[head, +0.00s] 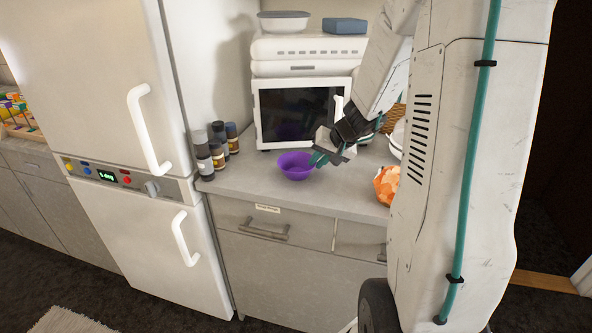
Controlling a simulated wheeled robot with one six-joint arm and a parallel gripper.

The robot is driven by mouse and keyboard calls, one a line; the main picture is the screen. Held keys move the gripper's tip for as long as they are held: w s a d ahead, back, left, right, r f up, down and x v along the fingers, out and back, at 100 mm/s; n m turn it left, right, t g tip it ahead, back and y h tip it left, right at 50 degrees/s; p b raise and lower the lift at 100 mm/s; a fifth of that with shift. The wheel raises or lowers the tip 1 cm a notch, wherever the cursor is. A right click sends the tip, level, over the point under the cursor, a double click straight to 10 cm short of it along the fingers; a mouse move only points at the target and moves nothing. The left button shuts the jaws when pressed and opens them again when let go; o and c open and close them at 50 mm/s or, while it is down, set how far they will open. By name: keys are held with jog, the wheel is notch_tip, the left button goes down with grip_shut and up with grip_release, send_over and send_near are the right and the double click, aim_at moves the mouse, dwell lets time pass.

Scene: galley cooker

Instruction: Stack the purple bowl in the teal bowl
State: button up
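The purple bowl (295,168) sits upright on the grey counter, in front of the small oven with a dark door. My gripper (320,158) is at the bowl's right rim, with its teal fingertips touching or very close to it. I cannot tell whether the fingers are closed on the rim. I cannot make out a teal bowl in this view; my arm hides part of the counter to the right.
Several dark-capped jars (217,150) stand left of the bowl by the fridge (110,70). An orange-and-white crumpled item (385,184) and a white dish (396,143) are at the right. The counter front (262,190) is clear.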

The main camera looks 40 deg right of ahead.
aim_at(297, 168)
jog(key=shift+x, duration=1.2)
grip_shut()
jog(key=shift+r, duration=0.1)
